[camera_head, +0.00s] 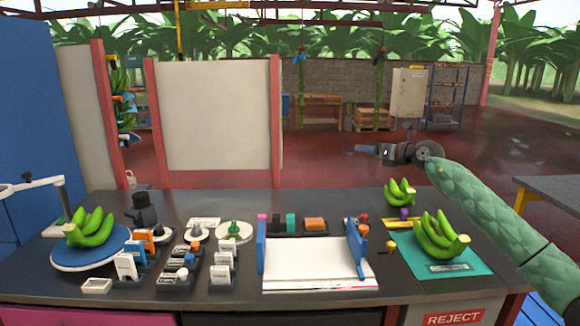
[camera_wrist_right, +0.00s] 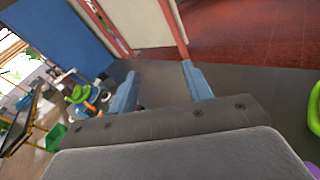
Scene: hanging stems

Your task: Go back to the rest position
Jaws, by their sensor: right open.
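My right gripper (camera_head: 366,149) is raised above the back right of the table in the head view, its arm coming in from the right edge. In the right wrist view its two blue-grey fingers (camera_wrist_right: 160,88) stand apart with nothing between them. It touches nothing that I can see. My left gripper is not in the head view. A green banana cluster (camera_head: 88,228) lies on a round blue-topped plate (camera_head: 66,257) at the left. Another cluster (camera_head: 438,234) lies on a green mat (camera_head: 482,262) at the right, with a smaller cluster (camera_head: 400,192) behind it.
The dark table (camera_head: 220,298) holds small racks (camera_head: 178,276) and a white board between blue side guides (camera_head: 262,246). A pale panel (camera_head: 212,115) in red posts stands behind. A banana stem (camera_head: 124,112) hangs at the left. The space around my right gripper looks clear.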

